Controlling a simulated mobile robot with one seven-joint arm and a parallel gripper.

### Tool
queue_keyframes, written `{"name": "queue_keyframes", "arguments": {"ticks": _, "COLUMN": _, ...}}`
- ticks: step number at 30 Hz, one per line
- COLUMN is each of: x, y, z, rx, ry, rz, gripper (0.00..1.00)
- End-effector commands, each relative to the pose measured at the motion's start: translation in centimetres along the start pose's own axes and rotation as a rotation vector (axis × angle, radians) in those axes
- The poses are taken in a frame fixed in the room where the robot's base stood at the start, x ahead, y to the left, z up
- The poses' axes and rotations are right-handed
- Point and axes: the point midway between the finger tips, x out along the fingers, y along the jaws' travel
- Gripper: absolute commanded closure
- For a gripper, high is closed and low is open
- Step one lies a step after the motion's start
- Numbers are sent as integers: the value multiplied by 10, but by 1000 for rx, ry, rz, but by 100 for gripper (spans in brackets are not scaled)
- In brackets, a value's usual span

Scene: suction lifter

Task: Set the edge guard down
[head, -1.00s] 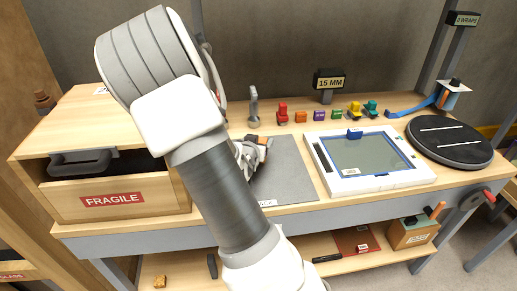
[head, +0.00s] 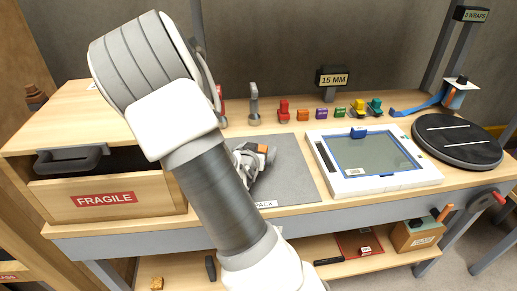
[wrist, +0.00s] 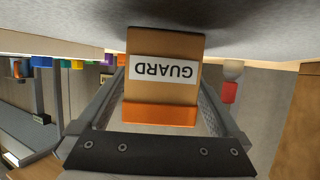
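The edge guard is a tan block with an orange end and a white GUARD label. In the wrist view the edge guard (wrist: 165,92) lies between the two fingers of my gripper (wrist: 163,95), which flank it closely on both sides. The picture is upside down there, and the guard's far end meets the grey surface. In the head view my gripper (head: 250,160) is low over the grey PACK mat (head: 292,180). A bit of the guard's orange (head: 262,149) shows; my arm hides much of the gripper.
A FRAGILE drawer (head: 110,198) stands open at the left. A white framed panel (head: 372,184) lies right of the mat, with a black turntable (head: 455,150) beyond. Small coloured blocks (head: 302,115) line the back. The mat's right part is clear.

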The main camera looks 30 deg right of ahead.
Motion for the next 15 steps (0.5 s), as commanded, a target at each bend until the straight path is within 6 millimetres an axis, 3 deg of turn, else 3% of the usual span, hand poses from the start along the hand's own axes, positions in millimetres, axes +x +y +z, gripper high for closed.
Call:
{"name": "queue_keyframes", "arguments": {"ticks": 7, "x": -6, "y": -1, "z": -4, "rx": 0, "ry": 0, "rz": -1, "gripper": 0}}
{"name": "queue_keyframes", "arguments": {"ticks": 15, "x": -65, "y": -2, "z": -6, "rx": -1, "ry": -2, "rz": -6, "gripper": 0}}
